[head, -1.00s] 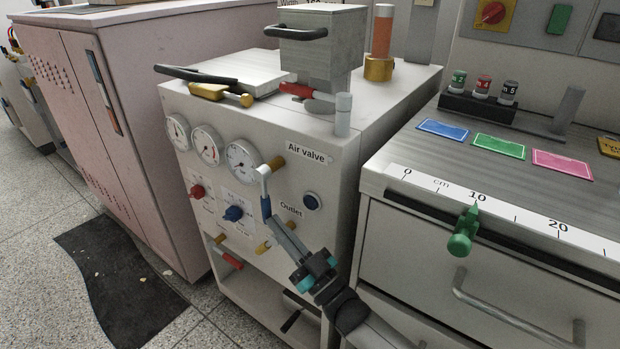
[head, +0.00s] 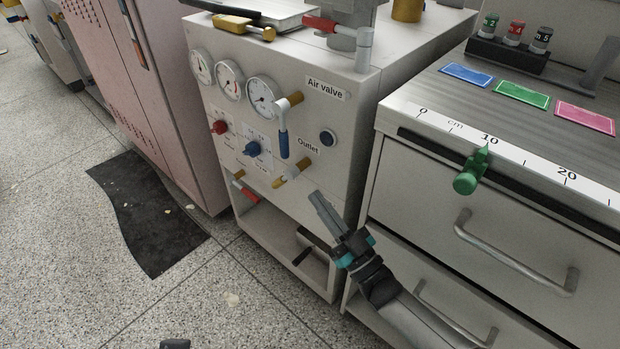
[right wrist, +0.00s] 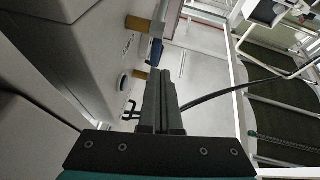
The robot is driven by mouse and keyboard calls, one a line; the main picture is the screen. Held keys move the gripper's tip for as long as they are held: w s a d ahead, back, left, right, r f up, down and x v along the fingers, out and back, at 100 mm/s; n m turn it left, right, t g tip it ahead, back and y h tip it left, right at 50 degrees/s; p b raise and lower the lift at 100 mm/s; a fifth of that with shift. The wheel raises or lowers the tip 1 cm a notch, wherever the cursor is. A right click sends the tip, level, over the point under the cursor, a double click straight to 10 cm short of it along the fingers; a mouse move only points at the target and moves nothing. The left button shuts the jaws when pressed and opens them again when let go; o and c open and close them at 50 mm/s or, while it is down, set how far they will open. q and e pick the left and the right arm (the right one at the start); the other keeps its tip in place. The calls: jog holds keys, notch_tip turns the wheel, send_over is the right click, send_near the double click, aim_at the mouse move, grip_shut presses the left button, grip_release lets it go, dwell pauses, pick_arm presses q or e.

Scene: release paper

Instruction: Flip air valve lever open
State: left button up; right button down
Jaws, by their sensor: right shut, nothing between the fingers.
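The air valve lever (head: 283,145) has a blue grip on a pale stem and hangs down from its brass fitting (head: 291,101) on the pale cabinet's front, below the "Air valve" label (head: 326,89). My right gripper (head: 318,198) is shut and empty, below and right of the lever, apart from it, in front of the cabinet. In the right wrist view its fingers (right wrist: 164,76) lie together, with the blue grip (right wrist: 155,52) and brass fitting (right wrist: 137,23) beyond them.
A brass outlet fitting (head: 292,173) sits below the lever, near my right gripper. Several gauges (head: 229,77), a red knob (head: 219,127) and a blue knob (head: 251,149) are to the left. A drawer unit (head: 490,235) with handles stands close on the right.

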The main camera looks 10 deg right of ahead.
jog(key=shift+s+d+f, duration=0.3)
jog(key=shift+s+f, duration=0.25)
jog(key=shift+f, duration=0.05)
jog(key=shift+s+d+f, duration=0.3)
jog(key=shift+s+f, duration=0.25)
jog(key=shift+f, duration=0.05)
